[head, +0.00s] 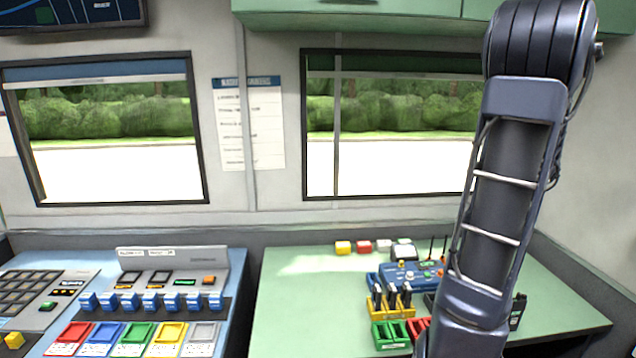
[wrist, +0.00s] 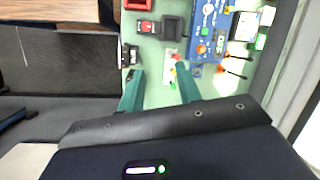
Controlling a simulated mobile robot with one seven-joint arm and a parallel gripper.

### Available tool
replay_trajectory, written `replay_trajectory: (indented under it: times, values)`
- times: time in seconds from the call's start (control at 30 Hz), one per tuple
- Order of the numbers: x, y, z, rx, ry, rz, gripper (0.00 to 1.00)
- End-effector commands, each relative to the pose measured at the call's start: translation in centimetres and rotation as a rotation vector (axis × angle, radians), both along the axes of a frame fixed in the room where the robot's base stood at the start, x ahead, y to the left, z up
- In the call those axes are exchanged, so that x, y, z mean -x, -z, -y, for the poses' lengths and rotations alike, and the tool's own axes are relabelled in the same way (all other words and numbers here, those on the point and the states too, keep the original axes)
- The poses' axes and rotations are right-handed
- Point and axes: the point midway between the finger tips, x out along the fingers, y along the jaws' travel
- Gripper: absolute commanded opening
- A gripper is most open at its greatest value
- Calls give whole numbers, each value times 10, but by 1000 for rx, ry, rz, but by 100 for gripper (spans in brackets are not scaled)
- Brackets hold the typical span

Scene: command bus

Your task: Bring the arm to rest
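My gripper (wrist: 158,69) shows in the wrist view with its two teal fingers spread apart. Nothing is seen held between them. The fingers point toward the green table (wrist: 155,95), at a height I cannot tell. In the head view my dark arm stands upright at the right, in front of the table, and my gripper is out of the picture there.
The green table (head: 300,315) carries a blue device (head: 395,272), a yellow holder (head: 385,310) with dark items, a green tray (head: 385,335) and several small blocks. A blue console (head: 235,300) with coloured trays stands at left. Green cabinets (head: 400,15) hang above.

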Motion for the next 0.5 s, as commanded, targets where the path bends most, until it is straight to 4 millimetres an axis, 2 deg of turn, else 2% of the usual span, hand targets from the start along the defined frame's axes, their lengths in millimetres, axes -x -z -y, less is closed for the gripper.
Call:
replay_trajectory:
  times: [0.03,0.23,0.5]
  values:
    - [-3,-9,-19,18,-58,23,34]
    - [-5,-34,-82,93,-274,101,34]
    - [10,-60,-161,216,-562,206,34]
